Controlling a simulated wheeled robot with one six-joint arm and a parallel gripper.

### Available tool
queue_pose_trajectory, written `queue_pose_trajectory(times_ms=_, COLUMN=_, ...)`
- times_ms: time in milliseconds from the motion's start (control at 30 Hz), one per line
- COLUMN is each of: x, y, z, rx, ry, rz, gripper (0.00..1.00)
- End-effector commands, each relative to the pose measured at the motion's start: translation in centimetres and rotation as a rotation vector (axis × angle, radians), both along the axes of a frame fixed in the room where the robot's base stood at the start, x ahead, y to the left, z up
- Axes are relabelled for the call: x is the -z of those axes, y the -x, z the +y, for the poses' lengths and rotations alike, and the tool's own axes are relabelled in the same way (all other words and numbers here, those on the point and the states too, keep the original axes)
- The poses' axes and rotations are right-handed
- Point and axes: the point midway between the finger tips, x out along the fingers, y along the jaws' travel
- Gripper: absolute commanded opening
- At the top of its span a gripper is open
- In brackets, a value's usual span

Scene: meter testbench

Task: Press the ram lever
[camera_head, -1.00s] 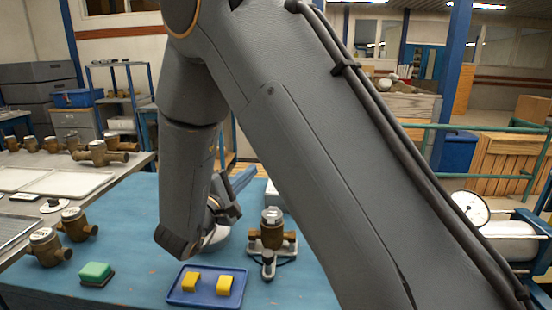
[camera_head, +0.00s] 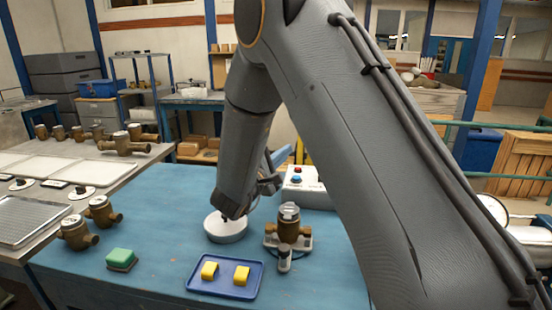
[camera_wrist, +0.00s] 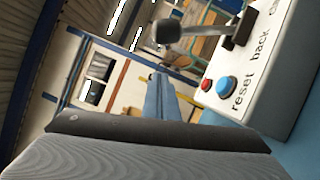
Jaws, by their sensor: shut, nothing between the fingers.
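A lever with a dark round knob (camera_wrist: 168,31) and a metal rod shows at the top of the wrist view, beside a white control box (camera_wrist: 285,75) marked "reset" and "back", with a red and a blue button. The box also shows in the head view (camera_head: 310,191), partly behind my arm. I cannot make out the lever there. My gripper (camera_head: 268,185) is a small dark shape left of the box, above the blue table. It is shut and empty. In the wrist view the knob is apart from the grey part in the foreground.
A brass meter on a stand (camera_head: 288,228), a white round dish (camera_head: 226,230) and a blue tray (camera_head: 222,291) with two yellow blocks are near my arm. A green sponge (camera_head: 121,257) and brass meters (camera_head: 76,232) lie left. The table's middle left is clear.

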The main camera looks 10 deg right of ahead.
Motion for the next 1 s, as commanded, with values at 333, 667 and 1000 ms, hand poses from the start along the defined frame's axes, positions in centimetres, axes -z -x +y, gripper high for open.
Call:
queue_pose_trajectory(times_ms=333, x=-1.1, y=1.7, z=-3.3, rx=0.0, ry=-0.001, rz=0.001, gripper=0.0)
queue_pose_trajectory(times_ms=667, x=-1.1, y=1.8, z=-3.4, rx=-0.001, ry=0.0, rz=0.0, gripper=0.0)
queue_pose_trajectory(times_ms=1000, x=-1.8, y=2.0, z=-4.5, rx=0.008, ry=0.0, rz=0.0, gripper=0.0)
